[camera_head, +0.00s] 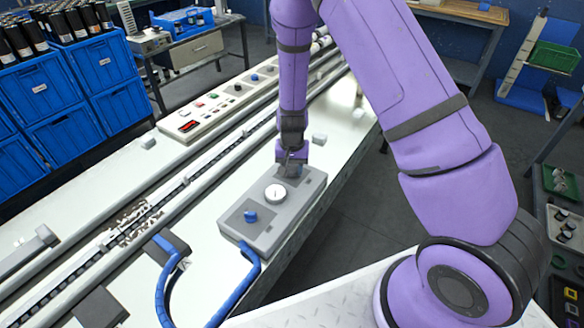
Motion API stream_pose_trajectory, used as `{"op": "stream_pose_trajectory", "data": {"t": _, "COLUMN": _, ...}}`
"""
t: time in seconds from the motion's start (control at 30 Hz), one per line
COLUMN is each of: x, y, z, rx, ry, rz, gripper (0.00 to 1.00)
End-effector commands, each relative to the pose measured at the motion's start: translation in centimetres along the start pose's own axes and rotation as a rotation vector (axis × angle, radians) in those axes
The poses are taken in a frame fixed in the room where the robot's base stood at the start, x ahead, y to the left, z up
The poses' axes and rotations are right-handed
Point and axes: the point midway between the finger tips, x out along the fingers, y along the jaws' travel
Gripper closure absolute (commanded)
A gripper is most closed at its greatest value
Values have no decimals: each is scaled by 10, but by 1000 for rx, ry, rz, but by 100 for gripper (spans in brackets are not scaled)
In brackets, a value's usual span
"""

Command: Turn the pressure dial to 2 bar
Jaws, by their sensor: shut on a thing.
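A grey control box (292,216) lies on the white bench surface. It carries a round white gauge (275,194) in its middle and a blue knob (251,216) on a darker square plate at its near end. The gauge reading is too small to make out. My gripper (288,174) points down at the far end of the box, beyond the gauge. Its jaws are shut on what appears to be the pressure dial, which is largely hidden by the fingers. The dial's marks and setting cannot be read.
Blue hoses (246,275) loop at the near end of the box. A conveyor track (180,190) runs along its left side. A panel with coloured buttons (215,108) stands farther back. Blue crates (75,75) stand at the upper left. Small grey blocks lie on the bench.

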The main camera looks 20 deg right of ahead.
Motion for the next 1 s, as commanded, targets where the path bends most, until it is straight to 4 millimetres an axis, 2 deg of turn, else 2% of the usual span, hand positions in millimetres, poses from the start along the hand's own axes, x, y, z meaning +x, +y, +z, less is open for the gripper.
{"op": "stream_pose_trajectory", "data": {"t": 0.2, "x": 0, "y": 0, "z": 0, "rx": -1, "ry": 1, "rz": -1, "gripper": 84}}
{"op": "stream_pose_trajectory", "data": {"t": 0.23, "x": 0, "y": 0, "z": 0, "rx": -1, "ry": 1, "rz": -1, "gripper": 54}}
{"op": "stream_pose_trajectory", "data": {"t": 0.3, "x": 0, "y": 0, "z": 0, "rx": -1, "ry": 1, "rz": -1, "gripper": 38}}
{"op": "stream_pose_trajectory", "data": {"t": 0.33, "x": 0, "y": 0, "z": 0, "rx": -1, "ry": 1, "rz": -1, "gripper": 35}}
{"op": "stream_pose_trajectory", "data": {"t": 0.67, "x": -4, "y": 0, "z": 0, "rx": -2, "ry": 1, "rz": -1, "gripper": 35}}
{"op": "stream_pose_trajectory", "data": {"t": 0.77, "x": -13, "y": -1, "z": 0, "rx": -3, "ry": 1, "rz": -2, "gripper": 35}}
{"op": "stream_pose_trajectory", "data": {"t": 1.0, "x": -55, "y": -1, "z": -1, "rx": -2, "ry": 4, "rz": -3, "gripper": 35}}
